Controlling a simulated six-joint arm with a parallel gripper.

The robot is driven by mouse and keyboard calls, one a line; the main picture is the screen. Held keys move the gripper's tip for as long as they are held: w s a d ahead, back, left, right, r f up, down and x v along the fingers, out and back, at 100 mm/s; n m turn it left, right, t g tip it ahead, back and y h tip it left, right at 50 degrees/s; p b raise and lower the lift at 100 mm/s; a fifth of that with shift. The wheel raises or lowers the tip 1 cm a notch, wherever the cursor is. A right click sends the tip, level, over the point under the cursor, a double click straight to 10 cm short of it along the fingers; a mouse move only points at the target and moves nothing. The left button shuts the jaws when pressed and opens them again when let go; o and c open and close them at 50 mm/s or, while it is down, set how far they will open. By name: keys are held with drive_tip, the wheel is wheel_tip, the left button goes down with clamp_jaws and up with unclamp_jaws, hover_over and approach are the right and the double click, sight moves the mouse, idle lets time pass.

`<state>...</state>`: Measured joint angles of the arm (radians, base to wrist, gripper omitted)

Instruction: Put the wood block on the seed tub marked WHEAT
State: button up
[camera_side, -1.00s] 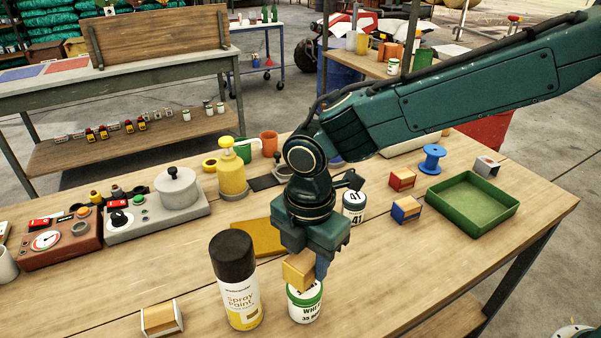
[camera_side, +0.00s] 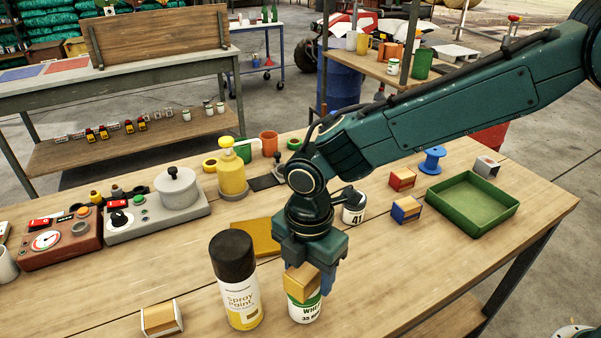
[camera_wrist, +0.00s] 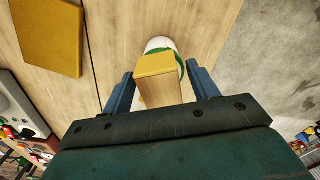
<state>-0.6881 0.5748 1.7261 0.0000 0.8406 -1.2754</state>
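The wood block (camera_side: 303,282), with a yellow face, is over the top of the white and green seed tub marked WHEAT (camera_side: 306,311) and looks to rest on its lid. My gripper (camera_side: 311,276) points down around the block. In the wrist view the block (camera_wrist: 159,80) lies between the two blue fingers of my gripper (camera_wrist: 161,85). A gap shows on its right side and a narrow one on its left, so the fingers look open. The tub (camera_wrist: 158,44) shows partly behind the block; the contact between them is hidden.
A spray paint can (camera_side: 235,280) stands close to the left of the tub. Another block (camera_side: 161,318) lies at the front left. The table right of the tub is clear.

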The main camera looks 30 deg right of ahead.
sight(308, 266)
drive_tip(key=shift+r, duration=0.15)
wheel_tip(308, 266, up, 12)
idle(0.7)
idle(0.5)
drive_tip(key=s+d+r+m+t, duration=0.1)
drive_tip(key=s+d+r+m, duration=0.1)
drive_tip(key=d+r+m, duration=0.3)
drive_tip(key=s+d+r+m+t+y, duration=0.1)
drive_tip(key=s+d+m, duration=0.1)
drive_tip(key=d, duration=0.6)
drive_tip(key=s+d+r+m+t, duration=0.1)
drive_tip(key=s+d+r+m, duration=0.1)
drive_tip(key=d+m, duration=0.3)
drive_tip(key=s+d+f+m+t+h, duration=0.1)
drive_tip(key=s+d+f+m+t, duration=0.1)
drive_tip(key=s+d+m, duration=0.8)
drive_tip(key=s+d, duration=0.2)
drive_tip(key=s, duration=0.1)
drive_tip(key=shift+d+f+t, duration=0.15)
drive_tip(key=shift+t, duration=0.15)
